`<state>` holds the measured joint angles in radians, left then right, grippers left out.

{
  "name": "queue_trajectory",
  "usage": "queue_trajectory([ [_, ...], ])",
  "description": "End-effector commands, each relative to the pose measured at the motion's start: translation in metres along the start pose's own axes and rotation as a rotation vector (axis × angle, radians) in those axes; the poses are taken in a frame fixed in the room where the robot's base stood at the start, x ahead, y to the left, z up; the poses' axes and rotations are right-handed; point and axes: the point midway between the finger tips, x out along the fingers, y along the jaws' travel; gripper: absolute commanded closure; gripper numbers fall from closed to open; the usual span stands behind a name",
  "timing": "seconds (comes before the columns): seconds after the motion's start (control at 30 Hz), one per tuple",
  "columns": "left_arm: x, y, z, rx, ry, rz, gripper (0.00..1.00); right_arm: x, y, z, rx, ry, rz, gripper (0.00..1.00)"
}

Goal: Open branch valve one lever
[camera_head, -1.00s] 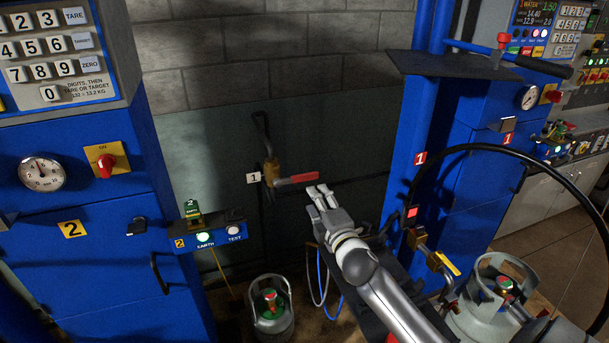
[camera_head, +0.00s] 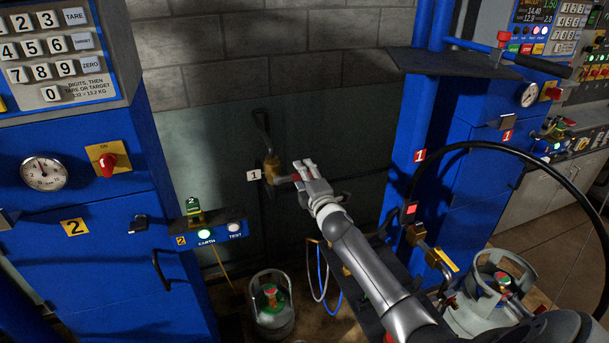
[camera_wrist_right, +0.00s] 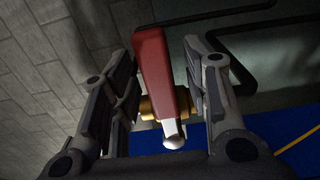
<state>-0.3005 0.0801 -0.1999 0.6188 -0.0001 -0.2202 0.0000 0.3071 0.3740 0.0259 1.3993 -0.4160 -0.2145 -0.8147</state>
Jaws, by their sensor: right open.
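Branch valve one is a brass valve (camera_head: 271,169) on the back wall beside a white "1" tag (camera_head: 254,175). Its red lever runs sideways to the right in the head view, mostly hidden behind my right gripper (camera_head: 304,172). In the right wrist view the red lever (camera_wrist_right: 155,70) lies between the two open fingers of my right gripper (camera_wrist_right: 160,58), with the brass valve body partly hidden behind it. The fingers stand on either side with gaps visible, not closed on it. My left gripper is out of view.
A blue cabinet (camera_head: 90,240) stands at the left and a blue column (camera_head: 405,165) at the right. A black hose (camera_head: 440,160) arcs at the right. Gas cylinders (camera_head: 272,305) stand on the floor below.

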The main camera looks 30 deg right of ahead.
Motion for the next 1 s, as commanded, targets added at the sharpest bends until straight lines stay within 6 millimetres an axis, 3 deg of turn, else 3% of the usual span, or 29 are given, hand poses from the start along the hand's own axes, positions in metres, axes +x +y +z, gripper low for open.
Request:
queue_trajectory([
  [0.23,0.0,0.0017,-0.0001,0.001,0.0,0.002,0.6,0.0006,-0.0001,-0.0003,0.0,0.0,0.0,0.57],
  [0.6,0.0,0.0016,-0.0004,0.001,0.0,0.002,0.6,0.0004,-0.0003,-0.0002,0.0,0.0,-0.001,1.0],
  [1.0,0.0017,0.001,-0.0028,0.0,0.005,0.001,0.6,0.0058,0.0013,-0.0012,-0.025,0.0,-0.001,1.0],
])
